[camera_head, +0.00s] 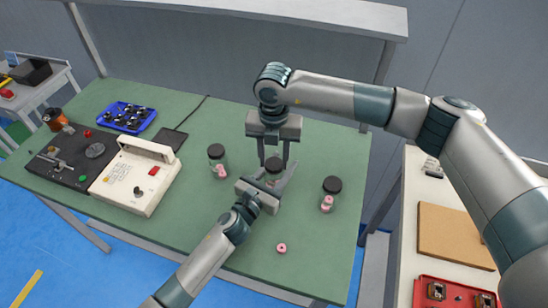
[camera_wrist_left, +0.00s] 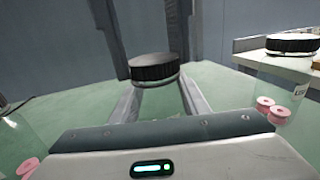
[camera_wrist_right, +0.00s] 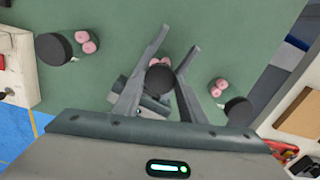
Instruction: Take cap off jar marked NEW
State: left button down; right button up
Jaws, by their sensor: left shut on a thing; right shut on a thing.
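The middle jar (camera_head: 272,181) is clear glass with a black cap (camera_head: 273,164); pink spools show beside the cap in the right wrist view. No NEW label is readable on it. My left gripper (camera_head: 268,190) is shut around the jar from the front, its fingers on both sides in the left wrist view (camera_wrist_left: 158,100). My right gripper (camera_head: 272,160) reaches down from above and is shut on the cap, which also shows in the left wrist view (camera_wrist_left: 153,68). The cap sits on the jar's top. Where the right fingertips touch is partly hidden.
Another capped jar (camera_head: 217,162) stands to the left and one (camera_head: 329,196) to the right, its label partly readable as "US". A loose pink spool (camera_head: 281,248) lies at the front. The winder (camera_head: 135,178) and a blue tray (camera_head: 126,117) occupy the left side of the green table.

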jog(key=n, duration=0.7)
jog(key=shift+n, duration=0.4)
jog(key=n, duration=1.6)
jog(key=shift+r, duration=0.1)
jog(key=n, duration=0.8)
jog(key=shift+n, duration=0.3)
jog(key=shift+r, duration=0.35)
